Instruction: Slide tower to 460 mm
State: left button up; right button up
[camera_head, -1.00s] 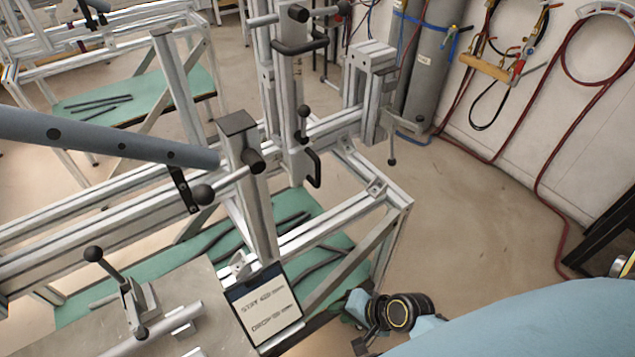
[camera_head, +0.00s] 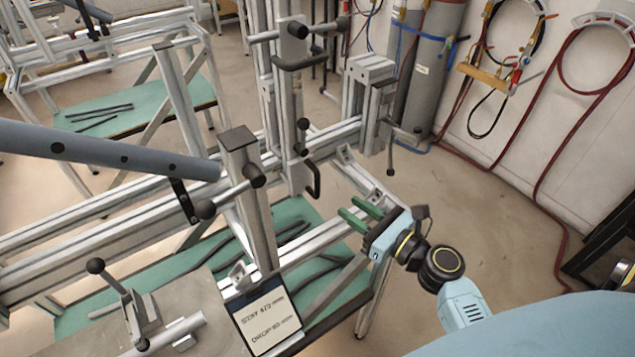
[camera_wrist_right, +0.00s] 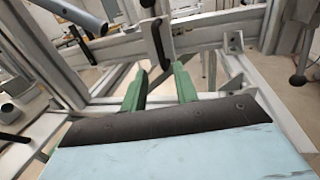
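The tower (camera_head: 285,85) is an upright aluminium post on the jig's long rail (camera_head: 335,132). A black pull handle (camera_head: 313,180) sticks out low on its carriage, with a ball-ended clamp lever (camera_head: 303,138) just above. My right gripper (camera_head: 350,214) is open and empty, its green fingers pointing left toward the low handle, to the right of and below it, and apart from it. In the right wrist view, the black handle (camera_wrist_right: 161,45) stands beyond the gap between the open fingers (camera_wrist_right: 160,76). My left gripper is not in view. No scale reading is legible.
A grey tube (camera_head: 100,147) with holes crosses from the left to a shorter post (camera_head: 245,185). A tilted sign (camera_head: 266,316) stands in front. An end block (camera_head: 368,90) with a hanging lever is on the rail's right.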

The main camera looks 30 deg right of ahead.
aim_at(319, 186)
jog(key=p+x, duration=0.1)
jog(key=x, duration=1)
jog(key=shift+a, duration=0.1)
grip_shut()
jog(key=w+d+b, duration=0.1)
jog(key=d, duration=0.7)
